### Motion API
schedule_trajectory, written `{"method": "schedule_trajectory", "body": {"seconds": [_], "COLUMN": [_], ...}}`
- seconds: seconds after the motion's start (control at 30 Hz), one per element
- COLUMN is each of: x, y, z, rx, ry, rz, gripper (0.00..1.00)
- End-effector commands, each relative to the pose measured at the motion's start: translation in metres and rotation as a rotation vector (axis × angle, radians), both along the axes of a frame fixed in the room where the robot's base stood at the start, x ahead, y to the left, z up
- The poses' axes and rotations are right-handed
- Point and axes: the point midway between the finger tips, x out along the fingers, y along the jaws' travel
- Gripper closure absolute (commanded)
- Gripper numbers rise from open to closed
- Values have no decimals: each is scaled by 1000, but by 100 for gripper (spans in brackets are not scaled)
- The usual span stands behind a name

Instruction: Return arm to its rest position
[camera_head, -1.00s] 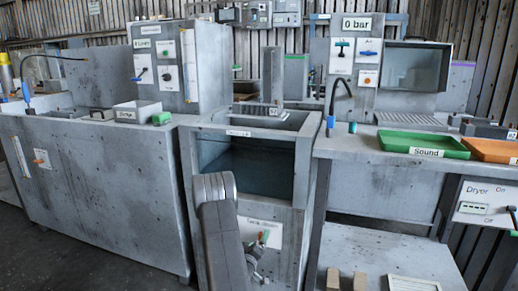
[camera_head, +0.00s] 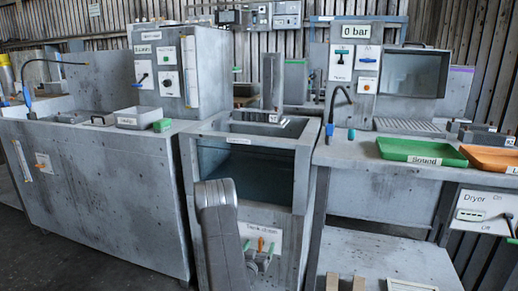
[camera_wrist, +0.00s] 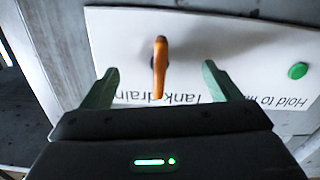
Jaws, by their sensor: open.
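My gripper (camera_wrist: 160,68) is open and empty in the wrist view, its two green fingers spread on either side of an orange handle (camera_wrist: 160,60). The handle sits on a white panel lettered "Tank drain" (camera_wrist: 225,35). I cannot tell whether the fingers touch the panel. In the head view my gripper (camera_head: 259,247) is low in front of the same panel (camera_head: 285,236) on the grey tank (camera_head: 305,180). My arm link covers the left part of that panel.
A green button (camera_wrist: 298,71) is right of the handle in the wrist view. A bench with a green tray (camera_head: 405,160) and an orange tray (camera_head: 490,168) stands right of the tank. A grey cabinet (camera_head: 100,190) stands left. Pale blocks (camera_head: 332,282) lie low at front right.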

Motion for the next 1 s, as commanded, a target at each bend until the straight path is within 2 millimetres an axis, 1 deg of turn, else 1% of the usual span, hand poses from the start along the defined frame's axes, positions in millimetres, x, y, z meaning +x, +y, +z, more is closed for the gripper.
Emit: {"method": "schedule_trajectory", "body": {"seconds": [0.13, 0.3, 0.73, 0.87, 1.0], "x": [0, 0, -1, -2, -7], "y": [-1, -1, -1, 0, 2], "z": [1, 0, -1, -7, -21], "rx": [75, 124, 134, 131, 127], "ry": [-23, -40, -42, -27, 11], "rz": [0, 0, 1, 11, 35], "gripper": [16, 16, 16, 16, 16]}}
